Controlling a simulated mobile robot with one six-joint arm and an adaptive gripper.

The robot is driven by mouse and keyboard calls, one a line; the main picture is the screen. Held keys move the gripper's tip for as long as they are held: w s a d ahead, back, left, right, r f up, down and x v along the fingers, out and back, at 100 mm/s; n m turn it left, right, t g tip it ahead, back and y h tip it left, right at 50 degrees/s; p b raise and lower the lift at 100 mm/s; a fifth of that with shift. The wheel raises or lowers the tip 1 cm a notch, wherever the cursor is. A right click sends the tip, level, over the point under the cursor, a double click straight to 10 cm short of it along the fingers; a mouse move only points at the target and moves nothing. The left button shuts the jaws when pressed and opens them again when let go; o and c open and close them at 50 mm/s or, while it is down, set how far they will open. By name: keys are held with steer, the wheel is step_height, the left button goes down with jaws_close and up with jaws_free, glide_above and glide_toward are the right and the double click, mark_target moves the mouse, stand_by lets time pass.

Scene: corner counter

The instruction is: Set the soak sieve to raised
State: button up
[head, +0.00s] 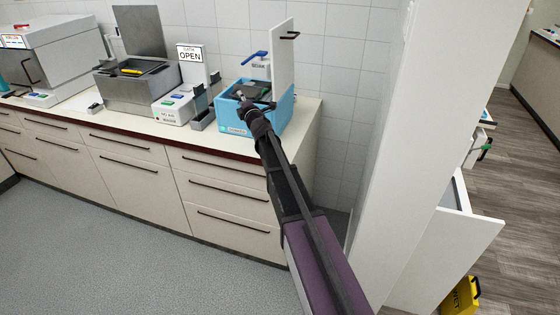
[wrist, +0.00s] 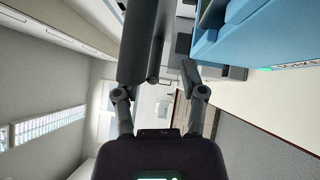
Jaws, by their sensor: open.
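The blue soak tank (head: 272,118) stands at the right end of the counter, with a "SOAK" label (head: 259,66) and a blue lever (head: 255,55) behind it. A dark sieve (head: 254,88) shows inside its opening; its exact height is hard to tell. My gripper (head: 243,100) is at the tank's front left rim and hides part of it. In the wrist view my gripper (wrist: 170,72) is open. A thick dark grey bar (wrist: 138,40) lies by its left finger; I cannot tell whether they touch. The blue tank wall (wrist: 240,40) is at the upper right.
A white raised panel (head: 283,62) stands at the tank's right back. Left of the tank are a white box (head: 173,108) with buttons, an "OPEN" sign (head: 190,54) and a steel basin (head: 140,90). A tall white partition (head: 395,150) stands right of my arm.

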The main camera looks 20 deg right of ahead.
steer(key=shift+f+b, duration=2.7)
steer(key=shift+f, duration=0.25)
steer(key=s+d+f+m+g+h+p, duration=0.2)
steer(key=s+m, duration=0.3)
steer(key=s, duration=0.3)
steer(key=s+d+f+m+g+h+p, duration=0.2)
steer(key=s+d+m+g+h, duration=0.1)
steer(key=s, duration=0.6)
steer(key=s+d+f+m+g+h+p, duration=0.2)
steer(key=s+d+f+m+g+h, duration=0.1)
steer(key=s+m, duration=0.5)
steer(key=shift+s+d+g+p, duration=0.25)
steer(key=shift+s+g+p, duration=0.05)
steer(key=shift+g, duration=0.5)
